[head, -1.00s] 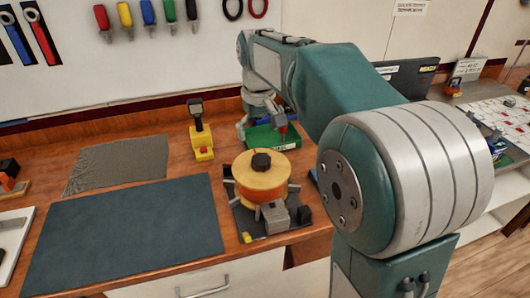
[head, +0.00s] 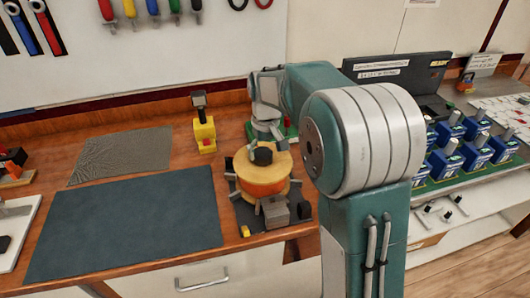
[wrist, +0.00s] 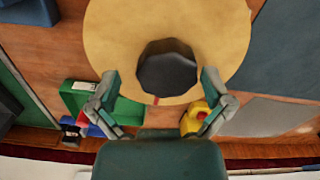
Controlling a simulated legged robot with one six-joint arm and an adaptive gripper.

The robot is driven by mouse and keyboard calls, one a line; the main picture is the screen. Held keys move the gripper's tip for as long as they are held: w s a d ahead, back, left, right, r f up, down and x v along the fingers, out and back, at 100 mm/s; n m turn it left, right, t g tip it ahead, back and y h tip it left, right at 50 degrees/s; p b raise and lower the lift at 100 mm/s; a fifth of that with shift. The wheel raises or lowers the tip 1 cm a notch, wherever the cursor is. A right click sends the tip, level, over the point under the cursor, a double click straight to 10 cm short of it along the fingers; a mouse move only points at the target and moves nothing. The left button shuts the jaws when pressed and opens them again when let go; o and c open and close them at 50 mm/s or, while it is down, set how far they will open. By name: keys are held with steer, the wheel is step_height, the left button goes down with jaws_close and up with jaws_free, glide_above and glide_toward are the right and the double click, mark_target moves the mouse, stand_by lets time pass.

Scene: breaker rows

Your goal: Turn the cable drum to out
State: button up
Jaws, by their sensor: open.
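The cable drum (head: 264,186) stands on a dark base on the bench, with a pale wooden top, an orange winding and a black knob (head: 262,154). In the wrist view the drum's round top (wrist: 120,30) fills the upper middle, with the black knob (wrist: 167,70) near its lower edge. A small red mark shows at that edge. My gripper (wrist: 161,76) is open, one finger on each side of the knob, with gaps visible between. In the head view my gripper (head: 272,136) is at the drum's far side, partly hidden by my arm.
A dark mat (head: 125,225) and a grey ribbed mat (head: 122,155) lie left of the drum. A yellow device with a black handle (head: 204,130) stands behind. A green bin (wrist: 85,97) is beside the drum. Several blue breakers (head: 446,160) stand at right.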

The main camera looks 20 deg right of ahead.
steer(key=shift+f, duration=0.25)
steer(key=shift+a, duration=0.5)
steer(key=c, duration=1.1)
steer(key=shift+d+f, duration=0.1)
steer(key=shift+d, duration=0.1)
steer(key=shift+c, duration=0.5)
steer(key=shift+s+a, duration=0.1)
steer(key=shift+a, duration=0.05)
